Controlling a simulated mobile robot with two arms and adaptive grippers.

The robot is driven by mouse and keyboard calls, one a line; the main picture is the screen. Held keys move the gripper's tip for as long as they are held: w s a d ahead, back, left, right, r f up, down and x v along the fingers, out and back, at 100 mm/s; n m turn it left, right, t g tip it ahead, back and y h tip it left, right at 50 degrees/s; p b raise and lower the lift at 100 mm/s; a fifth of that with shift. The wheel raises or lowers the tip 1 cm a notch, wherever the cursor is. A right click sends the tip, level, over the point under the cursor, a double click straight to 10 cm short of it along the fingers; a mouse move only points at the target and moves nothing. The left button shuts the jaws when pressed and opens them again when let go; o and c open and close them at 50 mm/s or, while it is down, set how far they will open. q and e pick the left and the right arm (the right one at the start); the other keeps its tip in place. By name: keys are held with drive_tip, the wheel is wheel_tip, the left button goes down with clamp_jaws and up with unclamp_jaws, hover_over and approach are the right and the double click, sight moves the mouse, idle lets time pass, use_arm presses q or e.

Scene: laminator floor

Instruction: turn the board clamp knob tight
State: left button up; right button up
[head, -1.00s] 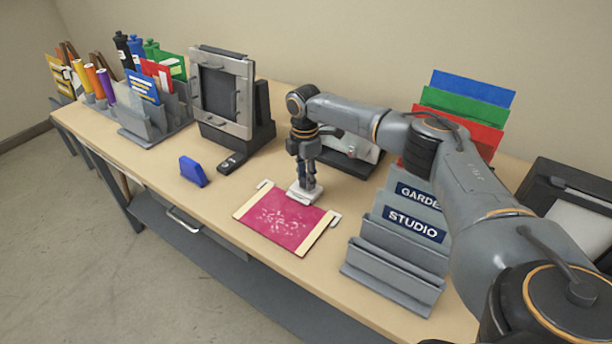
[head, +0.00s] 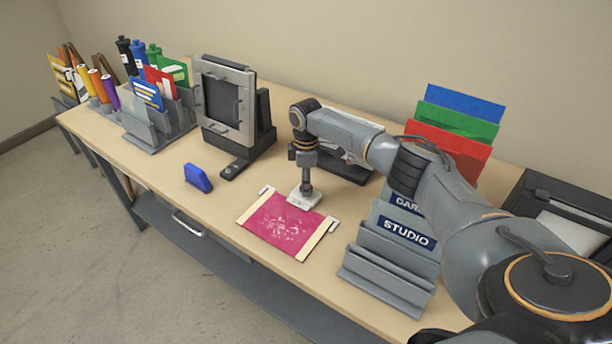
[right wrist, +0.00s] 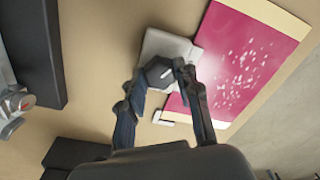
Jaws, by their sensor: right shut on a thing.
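A magenta board (head: 283,222) with pale speckles and cream edge strips lies flat on the table. The light grey board clamp (head: 303,200) sits at its far edge. My right gripper (head: 306,187) points straight down over this clamp. In the right wrist view, the dark clamp knob (right wrist: 158,72) with a pale mark stands on the clamp block (right wrist: 168,47). The fingers of my right gripper (right wrist: 160,78) are closed on the knob from both sides. The knob is hidden by the gripper in the head view. My left gripper is not in view.
A blue block (head: 197,178) and a small dark device (head: 234,169) lie left of the board. A grey stepped sign rack (head: 385,278) stands close on the right. A grey framed press (head: 230,105) stands behind. Bare table lies in front of the blue block.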

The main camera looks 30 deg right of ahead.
drive_tip(key=m+p, duration=0.4)
drive_tip(key=m, duration=0.2)
drive_tip(key=shift+s+r+m+p, duration=0.1)
drive_tip(key=shift+r+m+p, duration=0.05)
drive_tip(key=shift+m+p, duration=0.15)
drive_tip(key=m+p, duration=0.1)
drive_tip(key=m, duration=0.1)
drive_tip(key=shift+m, duration=0.3)
drive_tip(key=shift+m+p, duration=1.05)
drive_tip(key=shift+m, duration=0.45)
drive_tip(key=o, duration=1.2)
drive_tip(key=shift+c, duration=0.2)
